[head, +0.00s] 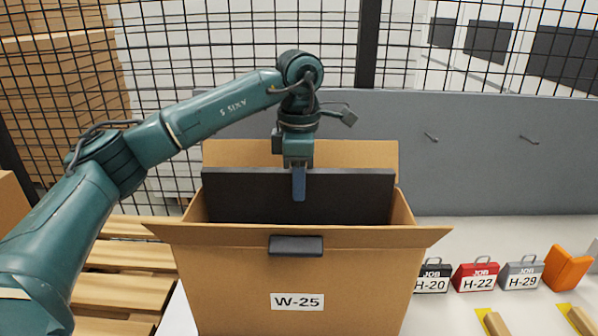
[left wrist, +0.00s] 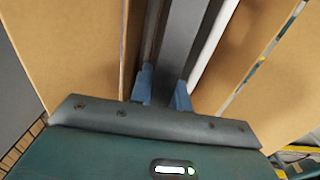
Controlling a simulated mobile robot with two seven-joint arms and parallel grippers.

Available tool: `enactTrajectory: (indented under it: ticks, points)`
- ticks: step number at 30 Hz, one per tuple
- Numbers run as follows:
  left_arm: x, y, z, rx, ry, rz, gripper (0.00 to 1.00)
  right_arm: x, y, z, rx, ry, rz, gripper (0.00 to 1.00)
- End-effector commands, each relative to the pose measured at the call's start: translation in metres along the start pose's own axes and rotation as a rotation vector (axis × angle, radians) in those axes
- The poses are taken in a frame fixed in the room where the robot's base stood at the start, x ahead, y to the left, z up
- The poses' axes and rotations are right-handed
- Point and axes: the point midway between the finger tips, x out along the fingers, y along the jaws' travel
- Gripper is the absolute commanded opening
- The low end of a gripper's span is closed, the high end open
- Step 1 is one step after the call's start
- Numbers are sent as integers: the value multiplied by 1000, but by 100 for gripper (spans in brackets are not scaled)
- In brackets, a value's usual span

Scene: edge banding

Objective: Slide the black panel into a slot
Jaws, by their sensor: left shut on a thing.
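The black panel (head: 345,195) stands upright inside an open cardboard box (head: 235,265) labelled W-25, with its top part showing above the front flap. My left gripper (head: 299,185) points down at the panel's top edge and is shut on it near the middle. In the left wrist view, the two blue fingers (left wrist: 163,92) sit either side of the dark panel edge (left wrist: 178,45), between cardboard walls. The panel's lower part and the slots are hidden by the box front. My right gripper is not in view.
Small job boxes, including a red one (head: 476,277), and an orange block (head: 567,267) stand on the table right of the box. A grey board (head: 480,150) and black mesh fence are behind. Wooden pallets (head: 120,270) lie at left.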

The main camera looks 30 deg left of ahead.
Motion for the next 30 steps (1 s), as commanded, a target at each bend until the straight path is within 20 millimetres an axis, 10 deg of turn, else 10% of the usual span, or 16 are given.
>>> enactTrajectory:
  ticks: [30]
  points:
    - [68,0,0,1,-4,3,0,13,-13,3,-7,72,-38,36]
